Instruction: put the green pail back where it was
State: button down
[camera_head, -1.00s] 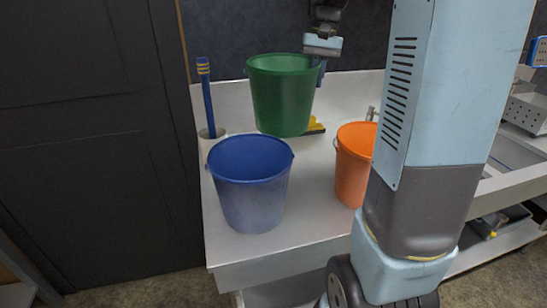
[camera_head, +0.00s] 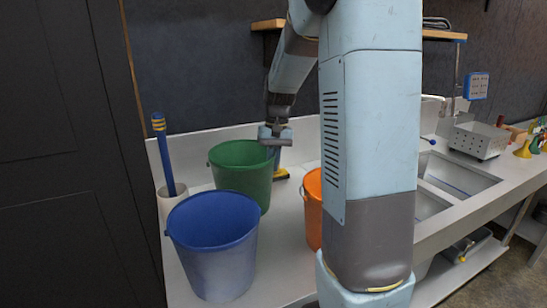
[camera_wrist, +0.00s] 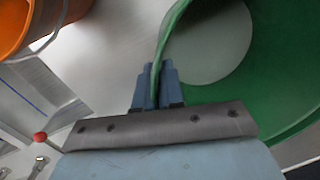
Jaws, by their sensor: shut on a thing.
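The green pail (camera_head: 243,180) is upright at the back of the counter, behind the blue pail (camera_head: 215,250), which hides part of its lower side. I cannot tell whether its base touches the counter. My gripper (camera_head: 275,152) is at its right rim. In the wrist view, my gripper's fingers (camera_wrist: 157,88) are shut on the rim of the green pail (camera_wrist: 285,85), one finger on each side of the wall. The orange pail (camera_head: 313,215) stands to the right, partly hidden by my column. It also shows in the wrist view (camera_wrist: 18,22).
A white pot (camera_head: 168,203) with a blue yellow-banded stick (camera_head: 163,150) stands at the counter's left end. A yellow item (camera_head: 282,174) lies behind the pails. A sink (camera_head: 455,175) and a perforated metal box (camera_head: 478,140) are at the right.

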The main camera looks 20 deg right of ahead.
jog(key=shift+f, duration=1.85)
jog(key=c, duration=1.2)
grip_release()
jog(key=shift+c, duration=0.2)
notch_tip(320, 180, up, 11)
jog(key=d, duration=0.1)
jog(key=s+a+r+n+t, duration=0.1)
jog(key=s+a+t, duration=0.2)
jog(key=s, duration=0.9)
jog(key=s+a+r+n+t+h, duration=0.1)
jog(key=s+a+r+n+t, duration=0.1)
jog(key=s+a, duration=0.4)
jog(key=shift+s+t, duration=0.7)
jog(key=shift+s, duration=2.15)
